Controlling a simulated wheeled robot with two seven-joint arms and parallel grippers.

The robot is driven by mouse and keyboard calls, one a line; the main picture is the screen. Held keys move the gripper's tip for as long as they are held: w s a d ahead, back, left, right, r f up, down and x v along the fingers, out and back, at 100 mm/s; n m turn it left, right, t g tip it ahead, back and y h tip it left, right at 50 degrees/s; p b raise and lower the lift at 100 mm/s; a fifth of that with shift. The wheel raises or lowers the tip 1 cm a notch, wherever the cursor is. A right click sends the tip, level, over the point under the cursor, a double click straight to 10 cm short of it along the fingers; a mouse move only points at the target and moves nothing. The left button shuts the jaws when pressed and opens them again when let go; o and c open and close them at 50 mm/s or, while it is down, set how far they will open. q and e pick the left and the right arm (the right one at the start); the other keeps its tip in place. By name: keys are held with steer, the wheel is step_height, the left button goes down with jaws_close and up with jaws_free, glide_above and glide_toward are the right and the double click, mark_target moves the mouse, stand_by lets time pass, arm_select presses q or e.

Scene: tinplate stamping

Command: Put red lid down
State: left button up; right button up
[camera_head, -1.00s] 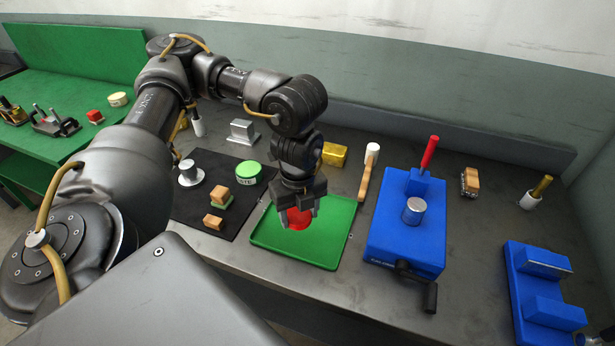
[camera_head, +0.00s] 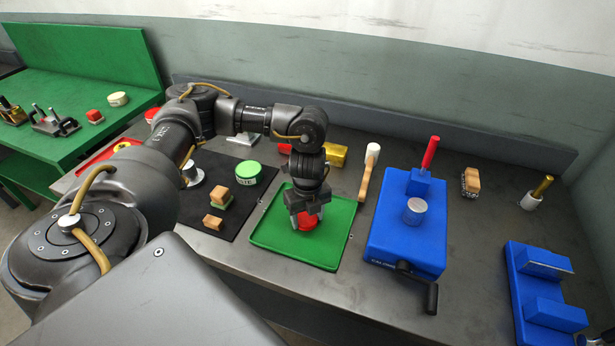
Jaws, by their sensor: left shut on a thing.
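The red lid (camera_head: 308,222) is a round red piece over the green tray (camera_head: 272,243), near the tray's middle. My left gripper (camera_head: 306,215) points down and is shut on the red lid, with its fingers at the lid's sides. The lid is low over the tray; I cannot tell whether it touches the tray floor. The gripper hides part of the lid's top. My right gripper is not in view.
A blue press (camera_head: 405,235) with a crank stands right of the tray, and a mallet (camera_head: 367,172) lies between them. A black mat (camera_head: 225,165) with a green lid (camera_head: 248,173) and stamps lies left. The tray's front is free.

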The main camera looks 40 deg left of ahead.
mark_target(308, 219)
arm_select(q)
steer(key=shift+f, duration=0.15)
steer(key=o, duration=1)
steer(key=shift+o, duration=0.2)
steer(key=shift+r, duration=0.35)
step_height(308, 219, up, 12)
steer(key=shift+f+p, duration=0.2)
steer(key=shift+p, duration=0.15)
